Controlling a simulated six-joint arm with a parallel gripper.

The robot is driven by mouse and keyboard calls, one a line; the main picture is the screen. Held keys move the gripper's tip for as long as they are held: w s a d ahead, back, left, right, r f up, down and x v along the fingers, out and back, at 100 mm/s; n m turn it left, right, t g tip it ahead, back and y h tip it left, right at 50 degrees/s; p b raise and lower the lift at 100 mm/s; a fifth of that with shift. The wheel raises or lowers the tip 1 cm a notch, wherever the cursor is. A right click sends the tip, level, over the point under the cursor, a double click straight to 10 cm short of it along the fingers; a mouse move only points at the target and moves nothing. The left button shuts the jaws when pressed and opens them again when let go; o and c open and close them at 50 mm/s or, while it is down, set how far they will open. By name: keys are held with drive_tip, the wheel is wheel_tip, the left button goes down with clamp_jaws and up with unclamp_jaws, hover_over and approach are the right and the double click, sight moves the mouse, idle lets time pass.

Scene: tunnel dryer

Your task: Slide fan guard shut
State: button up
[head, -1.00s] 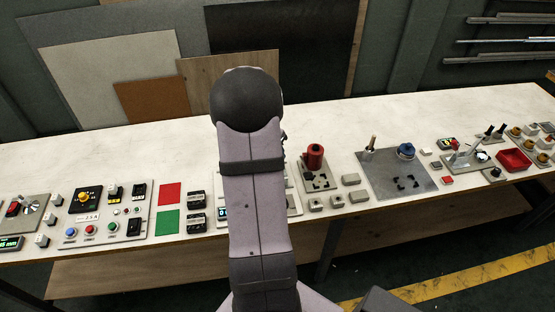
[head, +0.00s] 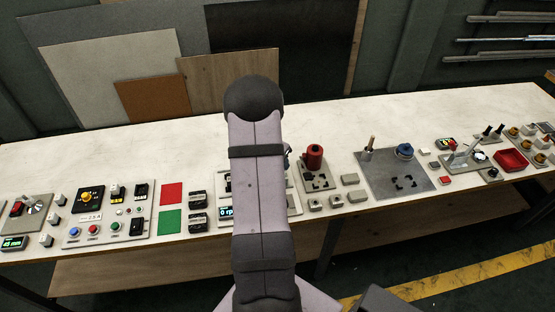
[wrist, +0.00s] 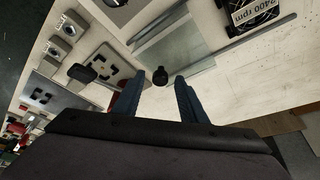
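In the wrist view, the fan guard (wrist: 176,52) is a see-through grey panel lying between two metal rails. A dark round knob (wrist: 160,75) stands at its near edge. The fan (wrist: 252,14), dark and labelled 2400 rpm, shows uncovered at the upper right, beside the guard. My gripper (wrist: 158,82) is open, its two blue fingers apart. The knob appears between the fingertips; I cannot tell whether either touches it. In the head view my arm hides the guard and most of its panel.
A red cylinder (head: 313,157) on a plate stands right of my arm, with small grey blocks (head: 350,180) near it. A display (head: 226,211) shows just left of my arm. Red (head: 171,194) and green squares lie further left. The back of the white bench (head: 130,150) is clear.

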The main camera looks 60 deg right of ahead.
drive_tip(key=shift+c, duration=0.5)
clamp_jaws()
drive_tip(key=shift+w+a+f+b, duration=0.15)
drive_tip(key=shift+w+a+b, duration=0.1)
drive_tip(key=shift+w+b, duration=0.15)
drive_tip(key=w+a+b, duration=0.7)
drive_tip(key=w+a, duration=0.1)
drive_tip(key=shift+w+a, duration=0.2)
drive_tip(key=shift+a, duration=0.1)
drive_tip(key=shift+o, duration=0.5)
unclamp_jaws()
drive_tip(key=shift+w+a, duration=0.1)
drive_tip(key=shift+a, duration=0.05)
